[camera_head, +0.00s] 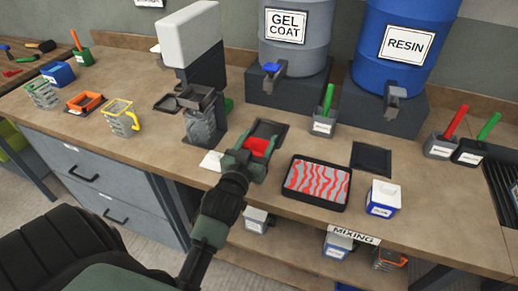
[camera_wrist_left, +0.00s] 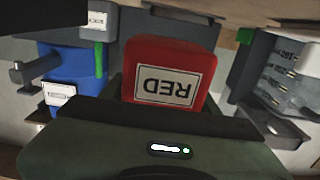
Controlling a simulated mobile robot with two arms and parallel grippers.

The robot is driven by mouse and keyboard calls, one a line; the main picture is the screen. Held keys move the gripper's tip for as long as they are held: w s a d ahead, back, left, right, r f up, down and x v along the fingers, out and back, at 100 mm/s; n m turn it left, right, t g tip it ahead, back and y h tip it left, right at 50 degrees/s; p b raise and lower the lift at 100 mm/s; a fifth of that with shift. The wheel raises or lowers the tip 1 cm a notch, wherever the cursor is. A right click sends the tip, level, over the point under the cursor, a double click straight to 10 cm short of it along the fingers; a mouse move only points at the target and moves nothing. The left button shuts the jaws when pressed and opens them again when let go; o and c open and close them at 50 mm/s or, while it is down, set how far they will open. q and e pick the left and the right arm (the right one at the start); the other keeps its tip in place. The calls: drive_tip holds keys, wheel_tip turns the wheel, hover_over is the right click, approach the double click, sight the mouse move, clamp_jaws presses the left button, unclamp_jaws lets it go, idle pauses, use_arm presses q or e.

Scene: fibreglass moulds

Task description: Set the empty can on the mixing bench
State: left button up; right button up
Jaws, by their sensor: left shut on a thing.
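My left gripper (camera_head: 256,152) is shut on a red block-shaped container (camera_head: 259,146), over the middle of the bench near a dark square pad (camera_head: 271,129). In the left wrist view the red container (camera_wrist_left: 170,62) fills the space beyond the gripper, and its white label reads RED upside down. Its inside does not show, so I cannot tell whether it is empty, nor whether it touches the bench. The wooden bench top (camera_head: 225,221) has a MIXING sign (camera_head: 354,235) on its front edge. My right gripper is not in view.
A tray with red wavy strips (camera_head: 317,183) and a white-and-blue box (camera_head: 383,198) stand right of the gripper. A grey dispenser (camera_head: 206,122) stands left. GEL COAT (camera_head: 294,40) and RESIN (camera_head: 402,50) drums stand behind. Another dark square pad (camera_head: 371,159) is bare.

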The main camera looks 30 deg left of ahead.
sight(259, 148)
use_arm(q)
wheel_tip(259, 148, down, 3)
drive_tip(key=shift+f, duration=0.2)
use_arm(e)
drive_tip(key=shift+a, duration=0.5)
use_arm(q)
drive_tip(key=shift+f, duration=0.1)
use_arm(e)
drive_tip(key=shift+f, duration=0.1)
use_arm(q)
drive_tip(key=o, duration=1.6)
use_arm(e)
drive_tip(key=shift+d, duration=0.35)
use_arm(q)
drive_tip(key=shift+r, duration=0.25)
drive_tip(key=b+v, duration=0.1)
drive_tip(key=v, duration=1)
drive_tip(key=shift+s+f+b, duration=0.15)
drive_tip(key=shift+f+b, duration=0.1)
drive_tip(key=shift+b, duration=0.15)
drive_tip(key=shift+s+r, duration=0.1)
drive_tip(key=shift+s, duration=0.25)
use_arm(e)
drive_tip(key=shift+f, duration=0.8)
